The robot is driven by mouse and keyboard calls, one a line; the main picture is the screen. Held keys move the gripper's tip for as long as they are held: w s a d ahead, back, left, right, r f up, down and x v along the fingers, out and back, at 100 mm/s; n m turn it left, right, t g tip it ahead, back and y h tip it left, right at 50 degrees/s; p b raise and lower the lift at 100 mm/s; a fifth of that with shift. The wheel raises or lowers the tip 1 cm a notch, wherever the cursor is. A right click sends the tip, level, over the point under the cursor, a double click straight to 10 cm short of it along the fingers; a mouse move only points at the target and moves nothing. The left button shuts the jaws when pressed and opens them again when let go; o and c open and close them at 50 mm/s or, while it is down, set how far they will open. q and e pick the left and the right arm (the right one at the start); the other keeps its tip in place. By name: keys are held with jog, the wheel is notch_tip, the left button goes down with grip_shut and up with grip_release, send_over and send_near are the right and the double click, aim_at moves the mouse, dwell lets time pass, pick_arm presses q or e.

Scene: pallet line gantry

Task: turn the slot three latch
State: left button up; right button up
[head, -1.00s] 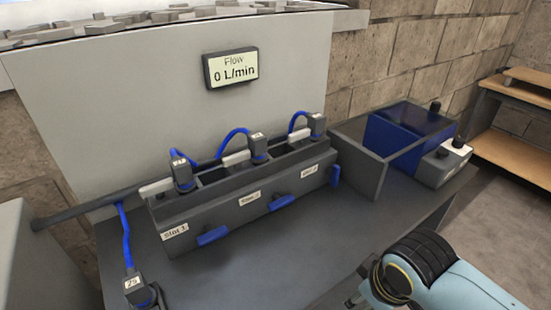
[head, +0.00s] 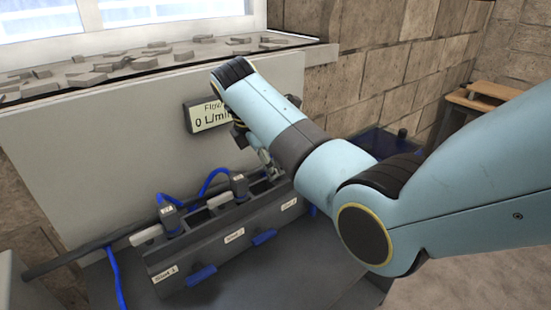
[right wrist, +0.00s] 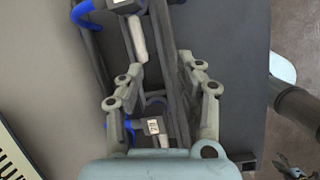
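The slot three latch (head: 312,210) is a blue handle at the right end of the grey rack's front. My right arm hides most of it; a second ago it hung upright. The slot 1 (head: 201,275) and slot 2 (head: 264,237) latches lie level. My right gripper (head: 266,160) is above the rack's right part, partly behind its own arm. In the right wrist view its fingers (right wrist: 163,88) are apart, with a tagged module (right wrist: 153,127) below and between them. My left gripper (right wrist: 293,166) seems to show small at that view's lower right, jaws apart.
The grey rack (head: 240,248) holds modules with blue hoses and white bars. The flow display (head: 207,115) on the panel reads 0 L/min, partly covered by my right arm. A blue bin (head: 375,140) stands right of the rack.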

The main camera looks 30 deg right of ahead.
notch_tip(320, 180, up, 5)
jog(key=w+n, duration=0.2)
jog(key=w, duration=0.1)
jog(key=x, duration=1)
jog(key=shift+s+d+f, duration=0.15)
jog(key=shift+s+f, duration=0.05)
jog(key=shift+c, duration=0.3)
grip_shut()
